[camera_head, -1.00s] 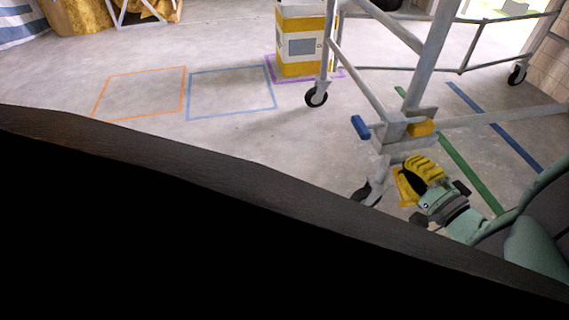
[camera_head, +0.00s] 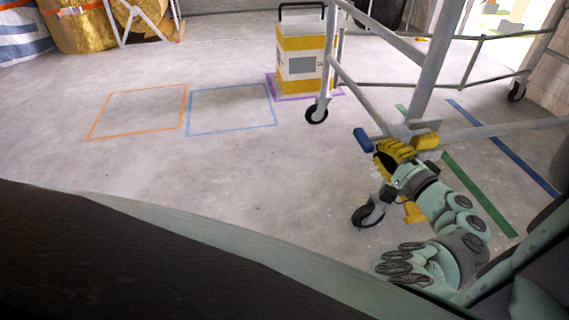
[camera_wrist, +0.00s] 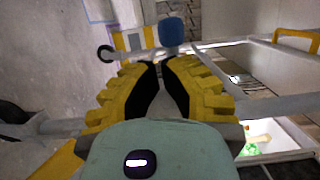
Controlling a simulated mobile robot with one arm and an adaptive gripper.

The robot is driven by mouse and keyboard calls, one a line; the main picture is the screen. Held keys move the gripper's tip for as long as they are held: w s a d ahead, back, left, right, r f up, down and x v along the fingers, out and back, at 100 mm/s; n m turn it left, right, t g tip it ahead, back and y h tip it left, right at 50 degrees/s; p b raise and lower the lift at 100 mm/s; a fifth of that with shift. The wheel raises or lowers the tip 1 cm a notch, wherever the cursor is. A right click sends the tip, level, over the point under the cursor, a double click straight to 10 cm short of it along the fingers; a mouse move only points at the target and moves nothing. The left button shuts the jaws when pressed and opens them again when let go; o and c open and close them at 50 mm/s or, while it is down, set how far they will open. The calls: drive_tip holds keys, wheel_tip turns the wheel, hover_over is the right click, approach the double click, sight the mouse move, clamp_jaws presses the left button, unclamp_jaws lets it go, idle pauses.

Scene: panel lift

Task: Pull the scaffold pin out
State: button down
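The scaffold (camera_head: 432,70) is a grey tubular frame on castors. My gripper (camera_head: 378,151) has yellow ribbed fingers with black pads and is just below the joint. In the wrist view, the fingertips (camera_wrist: 159,63) nearly meet, and the blue block (camera_wrist: 172,32) is just beyond them, apparently not between them. Contact is unclear.
A yellow-and-white box (camera_head: 302,60) with a black handle stands inside a purple floor outline. Orange (camera_head: 137,110) and blue (camera_head: 232,109) outlines mark empty floor at left. A scaffold castor (camera_head: 368,214) stands below my gripper. Green (camera_head: 480,193) and blue tape strips lie right.

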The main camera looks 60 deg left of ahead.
drive_tip(key=shift+a, duration=0.3)
drive_tip(key=s+a+p, duration=0.1)
drive_tip(key=s+a, duration=0.1)
drive_tip(key=s, duration=0.3)
drive_tip(key=shift+s+a, duration=0.15)
drive_tip(key=shift+s, duration=0.2)
idle(0.3)
